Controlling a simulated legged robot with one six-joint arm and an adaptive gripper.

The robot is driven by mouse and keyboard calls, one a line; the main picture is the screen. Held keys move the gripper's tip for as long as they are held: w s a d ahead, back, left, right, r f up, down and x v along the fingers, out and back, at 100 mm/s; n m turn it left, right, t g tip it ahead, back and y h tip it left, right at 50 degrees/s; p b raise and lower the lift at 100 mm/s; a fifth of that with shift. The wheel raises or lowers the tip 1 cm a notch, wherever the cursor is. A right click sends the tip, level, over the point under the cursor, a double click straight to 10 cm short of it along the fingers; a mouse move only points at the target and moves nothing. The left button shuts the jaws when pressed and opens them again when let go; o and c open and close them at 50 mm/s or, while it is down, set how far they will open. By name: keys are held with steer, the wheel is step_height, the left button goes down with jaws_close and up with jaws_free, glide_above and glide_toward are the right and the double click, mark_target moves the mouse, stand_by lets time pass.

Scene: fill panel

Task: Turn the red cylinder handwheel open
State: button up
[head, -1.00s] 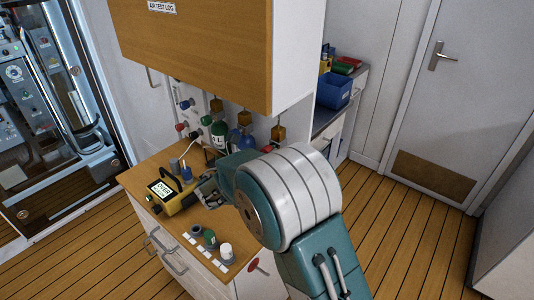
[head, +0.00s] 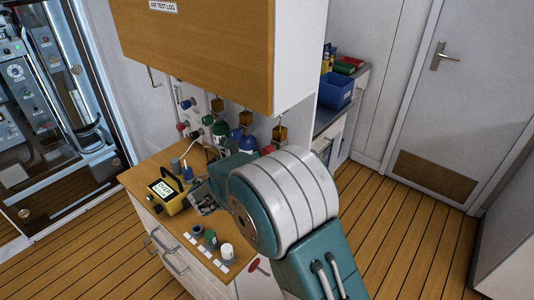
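Small red round parts show in the head view. One red knob (head: 181,127) is on the wall panel, and another red part (head: 268,149) shows just above my arm's upper link, mostly hidden. A red disc (head: 259,265) is on the counter's end face. I cannot tell for sure which is the cylinder's handwheel. My gripper (head: 204,198) is over the counter, beside the yellow meter and apart from the red parts. Its fingers are small and partly hidden.
A yellow meter (head: 168,193) stands on the wooden counter (head: 150,170). Small capped pots (head: 210,239) sit near its front edge. The wooden wall cabinet (head: 195,50) overhangs the back. A blue bin (head: 338,90) is behind. Floor to the right is clear.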

steer(key=v, duration=0.9)
steer(key=shift+a, duration=0.35)
steer(key=shift+s+f, duration=0.1)
steer(key=s+d+r+m+g+y, duration=0.1)
steer(key=s+d+r+m+g, duration=0.15)
steer(key=d+m, duration=0.35)
steer(key=s+d+r+m+g, duration=0.1)
steer(key=s+d+m+g, duration=0.25)
steer(key=d, duration=0.45)
steer(key=s+d+r+m+g+y, duration=0.1)
steer(key=s+d+r+m+g, duration=0.15)
steer(key=d+m+g, duration=0.35)
steer(key=s+d+m+t+y, duration=0.2)
steer(key=s+m+y, duration=0.2)
steer(key=s+m, duration=0.4)
steer(key=s+d+m+t+y, duration=0.1)
steer(key=s+d+m+y, duration=0.2)
steer(key=s+m+y, duration=0.2)
steer(key=s+r+m, duration=0.1)
steer(key=s+m, duration=0.2)
steer(key=m, duration=0.1)
steer(key=shift+s+t+y, duration=0.3)
steer(key=shift+s+t, duration=0.05)
steer(key=shift+t, duration=0.05)
steer(key=shift+w, duration=0.1)
